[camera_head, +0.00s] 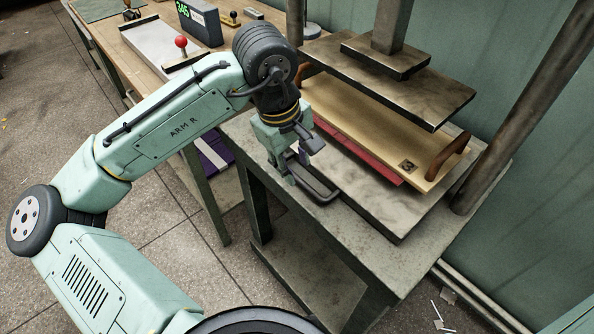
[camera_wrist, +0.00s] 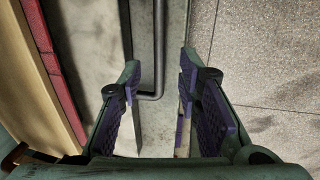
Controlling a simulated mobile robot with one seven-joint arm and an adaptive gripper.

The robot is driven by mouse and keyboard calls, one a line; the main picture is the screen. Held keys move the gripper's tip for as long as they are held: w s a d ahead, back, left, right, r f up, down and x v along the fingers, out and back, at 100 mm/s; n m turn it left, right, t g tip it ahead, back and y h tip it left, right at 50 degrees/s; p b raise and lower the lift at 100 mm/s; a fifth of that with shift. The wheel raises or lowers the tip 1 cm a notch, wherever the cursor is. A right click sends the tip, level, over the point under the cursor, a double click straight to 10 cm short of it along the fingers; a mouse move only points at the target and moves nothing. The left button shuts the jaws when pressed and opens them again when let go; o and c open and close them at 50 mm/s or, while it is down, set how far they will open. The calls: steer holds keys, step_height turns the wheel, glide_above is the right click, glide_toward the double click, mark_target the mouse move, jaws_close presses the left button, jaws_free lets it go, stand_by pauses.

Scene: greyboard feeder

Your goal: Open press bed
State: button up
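The press bed (camera_head: 397,218) is a grey metal slab under the press, lying on the press table. Its dark bar handle (camera_head: 322,192) sticks out at the front left edge. The handle bar (camera_wrist: 159,45) shows between the fingertips and bends left behind the left finger. Whether the fingers touch the bar cannot be told. My gripper and forearm hide part of the bed's left end.
A wooden board (camera_head: 375,125) with brown handles and a 3 mark lies over a red layer (camera_head: 365,155) on the bed. The press's upper plate (camera_head: 400,85) hangs above. A post (camera_head: 520,105) stands at right. The floor at front left is partly clear.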

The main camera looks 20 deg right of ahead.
mark_target(299, 179)
steer(key=shift+w+d+f, duration=0.1)
steer(key=shift+d+f, duration=0.1)
steer(key=shift+f, duration=0.85)
steer(key=shift+w+d+f, duration=0.1)
steer(key=shift+d+f, duration=0.1)
steer(key=shift+f, duration=0.85)
steer(key=shift+c, duration=0.2)
jaws_close()
